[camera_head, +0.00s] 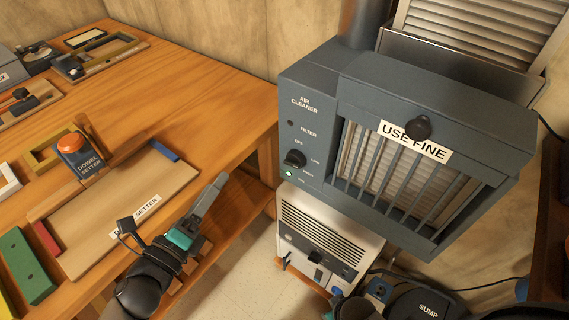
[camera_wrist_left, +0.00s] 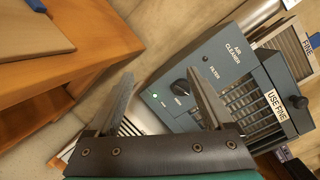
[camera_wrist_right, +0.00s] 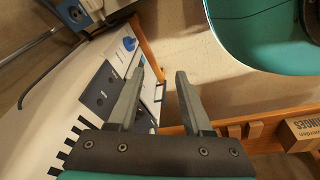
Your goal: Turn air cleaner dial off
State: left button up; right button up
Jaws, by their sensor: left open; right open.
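The air cleaner (camera_head: 420,110) is a grey-blue box with a slatted grille, to the right of the workbench. Its black dial (camera_head: 294,159) sits low on the left panel, with a lit green light (camera_head: 289,174) just below it. The dial (camera_wrist_left: 180,88) also shows in the left wrist view, beyond and between the fingers. My left gripper (camera_head: 212,195) is open and empty, left of the dial and apart from it. My right gripper (camera_wrist_right: 158,82) is open and empty in the right wrist view, near a white machine. The dial's exact setting is too small to read.
The wooden workbench (camera_head: 200,90) fills the left, with a dowel setter (camera_head: 80,155) and a board on it. A white slatted unit (camera_head: 325,235) stands below the air cleaner. A dark sump container (camera_head: 425,303) is at lower right. Free room lies between bench and air cleaner.

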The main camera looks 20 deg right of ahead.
pick_arm(q)
jog(key=s+d+f+m+g+h, duration=0.25)
jog(key=s+m+g+h, duration=0.2)
jog(key=m, duration=0.35)
jog(key=b, duration=0.2)
send_near(289, 163)
jog(key=shift+m, duration=0.3)
jog(key=x, duration=0.8)
jog(key=shift+d, duration=0.15)
jog(key=shift+w+d, duration=0.3)
jog(key=shift+d, duration=0.05)
pick_arm(e)
jog(key=shift+s+a+f, duration=0.15)
jog(key=shift+a+f, duration=0.3)
jog(key=shift+f, duration=0.1)
pick_arm(q)
jog(key=c, duration=1.3)
